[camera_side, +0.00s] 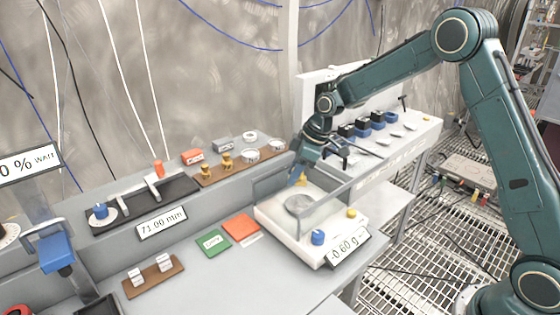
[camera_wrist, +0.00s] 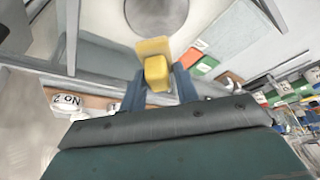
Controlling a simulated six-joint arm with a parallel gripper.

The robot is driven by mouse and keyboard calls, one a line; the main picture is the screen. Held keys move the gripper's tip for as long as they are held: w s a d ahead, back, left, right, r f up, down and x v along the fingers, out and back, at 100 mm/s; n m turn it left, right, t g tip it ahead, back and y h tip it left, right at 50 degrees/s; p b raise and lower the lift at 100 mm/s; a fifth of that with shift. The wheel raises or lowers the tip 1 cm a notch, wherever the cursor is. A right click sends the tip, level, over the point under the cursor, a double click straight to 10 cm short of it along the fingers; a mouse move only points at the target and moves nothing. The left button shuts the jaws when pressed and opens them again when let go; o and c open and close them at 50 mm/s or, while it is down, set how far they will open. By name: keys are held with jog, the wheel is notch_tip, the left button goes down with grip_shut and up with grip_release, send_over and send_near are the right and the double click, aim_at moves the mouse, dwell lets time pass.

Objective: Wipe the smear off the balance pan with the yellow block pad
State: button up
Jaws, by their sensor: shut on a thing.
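The yellow block pad (camera_wrist: 154,48) is held between the blue fingers of my gripper (camera_wrist: 157,84) in the wrist view. In the side view my gripper (camera_side: 298,177) points down over the back of the white balance (camera_side: 283,224), with a bit of yellow showing at its tips. The round grey balance pan (camera_side: 299,205) lies just in front of and below the tips; it is partly seen at the top edge of the wrist view (camera_wrist: 157,14). I cannot tell whether the pad touches the pan. I cannot make out the smear. The balance display (camera_side: 349,249) reads -0.60 g.
A clear-walled shield (camera_side: 338,205) stands around the pan. A blue knob (camera_side: 318,237) and a yellow knob (camera_side: 351,213) sit on the balance's front. Green (camera_side: 212,243) and orange (camera_side: 241,229) pads lie to its left.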

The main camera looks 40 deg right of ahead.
jog(key=shift+r, duration=0.9)
jog(key=shift+s+a, duration=0.1)
